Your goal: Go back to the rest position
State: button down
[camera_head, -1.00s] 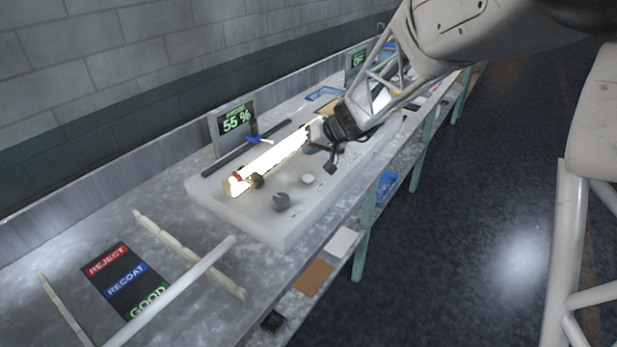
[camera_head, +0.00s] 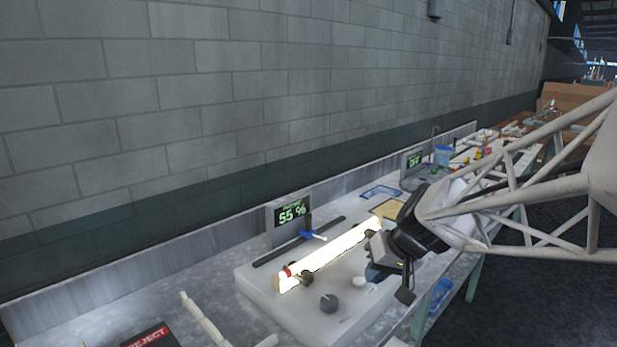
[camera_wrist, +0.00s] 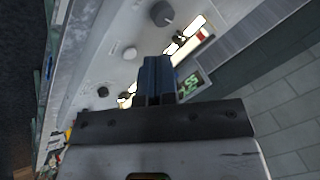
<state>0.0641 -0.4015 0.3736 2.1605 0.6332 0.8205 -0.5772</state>
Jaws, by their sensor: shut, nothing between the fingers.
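My gripper (camera_wrist: 157,78) is shut and empty in the wrist view, its dark fingers together above the white test fixture. In the head view the gripper (camera_head: 378,272) is at the right side of the fixture (camera_head: 262,283), close to the right end of a brightly glowing tube (camera_head: 335,250). The tube lies across the fixture, and part of it shows in the wrist view (camera_wrist: 190,36), partly hidden by the fingers. I cannot tell whether the gripper touches the fixture.
A display (camera_head: 290,217) reading 55 % stands behind the tube. A dark knob (camera_head: 329,302) is on the fixture's front. A REJECT label (camera_head: 150,338) and a pale rail (camera_head: 205,320) are at lower left. A second display (camera_head: 413,160) stands farther along the bench.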

jog(key=s+d+h, duration=0.2)
jog(key=s, duration=0.9)
jog(key=s+d+m+h, duration=0.1)
jog(key=s+d+h, duration=0.1)
jog(key=s, duration=0.8)
jog(key=shift+s+d+r+m+g+h, duration=0.35)
jog(key=shift+d+r+g+h, duration=0.1)
jog(key=shift+h, duration=0.15)
